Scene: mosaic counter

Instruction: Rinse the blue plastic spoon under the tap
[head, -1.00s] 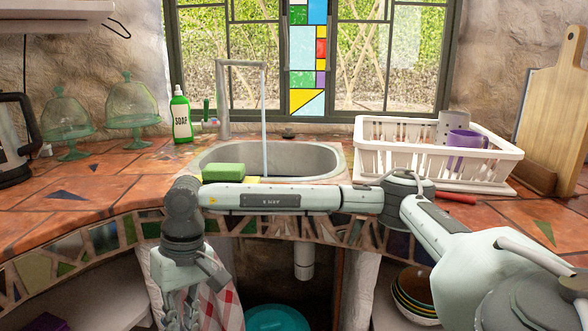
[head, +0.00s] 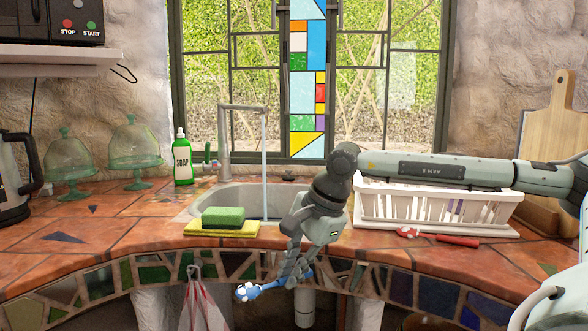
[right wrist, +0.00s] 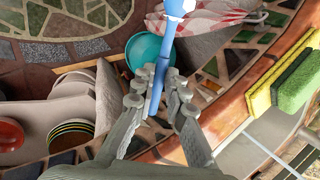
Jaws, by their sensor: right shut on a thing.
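The blue spoon (head: 268,286) is held by my right gripper (head: 295,272) in front of the counter's edge, below the sink rim. Its head points left in the head view. In the right wrist view the fingers (right wrist: 157,82) are shut on the spoon's handle (right wrist: 154,100), and its pale blue head (right wrist: 177,8) reaches the top edge. The tap (head: 223,145) stands behind the sink (head: 208,196), and a stream of water (head: 264,160) falls into it. The spoon is outside the stream. My right forearm hides the sink's right side. My left gripper is not in view.
A green sponge (head: 223,216) lies on a yellow one (head: 195,229) at the sink's front left. A green soap bottle (head: 182,160) stands behind. A white dish rack (head: 440,208) and a red-handled tool (head: 456,240) are at right. A cloth (head: 197,308) hangs below the counter edge.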

